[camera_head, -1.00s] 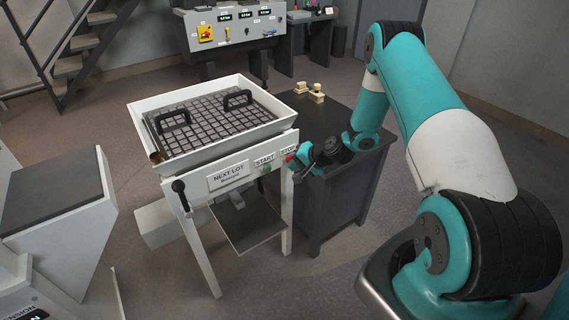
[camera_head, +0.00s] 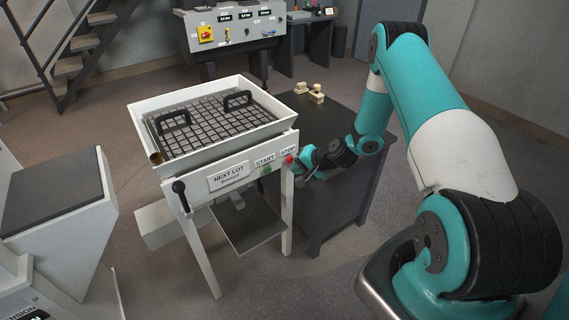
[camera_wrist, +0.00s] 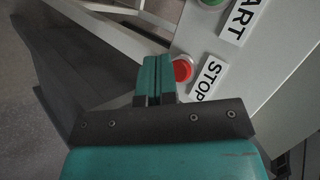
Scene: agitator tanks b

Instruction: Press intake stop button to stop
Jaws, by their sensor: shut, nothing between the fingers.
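The red stop button (camera_head: 289,159) sits on the front right of the white intake stand (camera_head: 228,158), under a STOP label (camera_head: 288,151). In the wrist view the red button (camera_wrist: 182,70) shows beside the STOP label (camera_wrist: 209,79), just right of my fingertips. My gripper (camera_wrist: 156,66) is shut with its teal fingers together and nothing in them. In the head view my gripper (camera_head: 298,169) is close to the button's right side. Whether a finger touches the button cannot be told. The green start button (camera_head: 267,170) is to the left, under the START label (camera_head: 265,161).
A dark cabinet (camera_head: 338,213) stands right behind the stand, with small beige pieces (camera_head: 316,94) on top. A black-knobbed lever (camera_head: 179,187) sticks out at the stand's left. A grey-topped box (camera_head: 52,190) is at far left. Floor in front is clear.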

